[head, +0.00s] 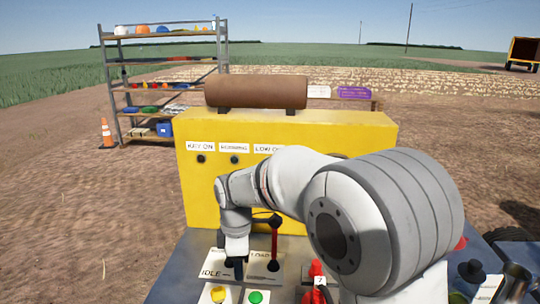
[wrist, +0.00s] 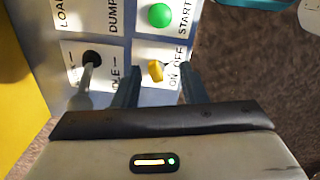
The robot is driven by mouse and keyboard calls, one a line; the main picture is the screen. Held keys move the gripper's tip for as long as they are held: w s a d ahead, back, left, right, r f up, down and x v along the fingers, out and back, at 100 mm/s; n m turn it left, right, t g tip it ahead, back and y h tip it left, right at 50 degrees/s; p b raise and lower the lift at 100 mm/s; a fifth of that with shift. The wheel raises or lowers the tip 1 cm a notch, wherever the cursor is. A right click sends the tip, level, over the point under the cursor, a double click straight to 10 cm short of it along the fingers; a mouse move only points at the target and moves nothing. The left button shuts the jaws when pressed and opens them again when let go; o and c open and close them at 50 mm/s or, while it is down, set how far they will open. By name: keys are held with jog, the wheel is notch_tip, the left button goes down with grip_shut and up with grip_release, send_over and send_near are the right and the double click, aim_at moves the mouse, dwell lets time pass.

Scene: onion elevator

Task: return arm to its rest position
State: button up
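My arm is bent forward over the control panel (head: 200,270). My gripper (head: 234,268) points down at the panel near the IDLE label. In the wrist view its two dark fingers (wrist: 158,82) are apart, with nothing held between them. A yellow switch knob (wrist: 156,70) by the ON/OFF label shows just beyond the gap between the fingertips; I cannot tell whether they touch it.
A yellow machine housing (head: 330,130) with a brown cylinder (head: 256,91) on top stands behind the panel. A red lever (head: 275,248) rises right of my gripper, and a red object (head: 316,285) stands farther right. A shelf (head: 165,86) and a cone (head: 106,133) are far left.

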jog(key=s+d+r+m+t, duration=0.1)
jog(key=s+d+r+m, duration=0.1)
jog(key=s+d+m, duration=0.45)
jog(key=s+d+r+m, duration=0.2)
jog(key=d+r+m, duration=0.15)
jog(key=d, duration=0.55)
jog(key=s+d+f+m+t, duration=0.1)
jog(key=s+d+f+m, duration=0.1)
jog(key=s+d+m, duration=0.6)
jog(key=shift+s+d+m, duration=0.4)
jog(key=shift+s+m, duration=0.4)
jog(key=shift+s, duration=0.4)
